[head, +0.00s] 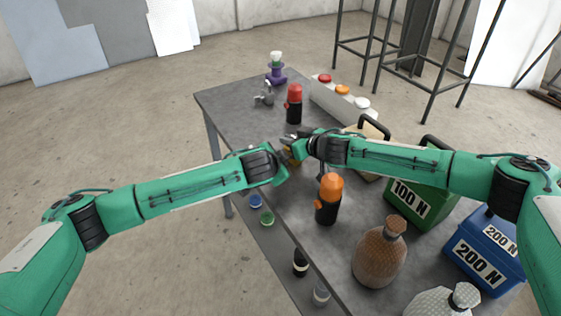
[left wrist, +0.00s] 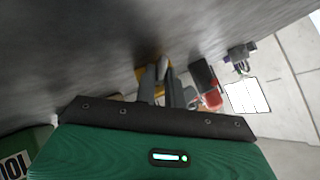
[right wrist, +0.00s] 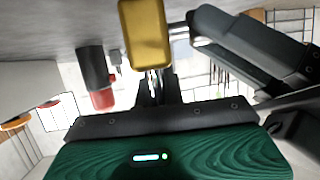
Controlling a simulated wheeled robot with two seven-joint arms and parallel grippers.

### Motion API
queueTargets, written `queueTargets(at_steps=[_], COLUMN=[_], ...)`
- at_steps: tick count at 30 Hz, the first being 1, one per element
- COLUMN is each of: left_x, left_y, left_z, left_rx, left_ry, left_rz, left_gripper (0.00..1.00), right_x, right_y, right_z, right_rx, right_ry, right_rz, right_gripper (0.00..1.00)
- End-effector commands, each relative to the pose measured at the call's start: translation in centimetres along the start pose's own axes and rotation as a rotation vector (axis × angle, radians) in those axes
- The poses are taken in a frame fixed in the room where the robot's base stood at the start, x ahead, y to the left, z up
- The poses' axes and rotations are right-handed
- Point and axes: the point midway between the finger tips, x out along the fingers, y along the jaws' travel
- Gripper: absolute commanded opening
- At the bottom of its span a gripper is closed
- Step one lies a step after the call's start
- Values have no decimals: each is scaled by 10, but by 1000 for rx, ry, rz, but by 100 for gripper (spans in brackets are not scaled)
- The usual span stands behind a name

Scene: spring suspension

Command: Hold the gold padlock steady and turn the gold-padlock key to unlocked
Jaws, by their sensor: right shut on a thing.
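The gold padlock (right wrist: 146,35) shows as a yellow block just beyond my right fingertips in the right wrist view. It is mostly hidden between the two grippers in the head view (head: 292,158), and partly shows behind my left fingers in the left wrist view (left wrist: 142,78). My right gripper (head: 291,146) is shut on a small metallic piece at the padlock's near end, which looks like the key; its turn is not readable. My left gripper (head: 283,163) comes from the other side, a fingertip (right wrist: 180,28) close beside the padlock. I cannot tell whether it touches or how far its jaws are open.
A red-topped bottle (head: 294,105) stands behind the grippers and an orange-topped bottle (head: 328,205) in front. A brown bottle (head: 380,255), green weight box (head: 415,195) and blue weight box (head: 485,245) crowd the right. The table's left edge lies under my left gripper.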

Motion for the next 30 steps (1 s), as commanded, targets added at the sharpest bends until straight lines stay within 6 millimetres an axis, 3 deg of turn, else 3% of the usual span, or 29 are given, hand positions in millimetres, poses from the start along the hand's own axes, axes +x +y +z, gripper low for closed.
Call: queueTargets(at_steps=[30], left_x=[0], left_y=[5], left_z=[1], left_rx=[192], left_ry=[0], left_rz=[-192], left_gripper=[0], right_x=[0], right_y=[0], right_z=[0], right_rx=[0], right_ry=[0], right_rz=[0], right_gripper=[0])
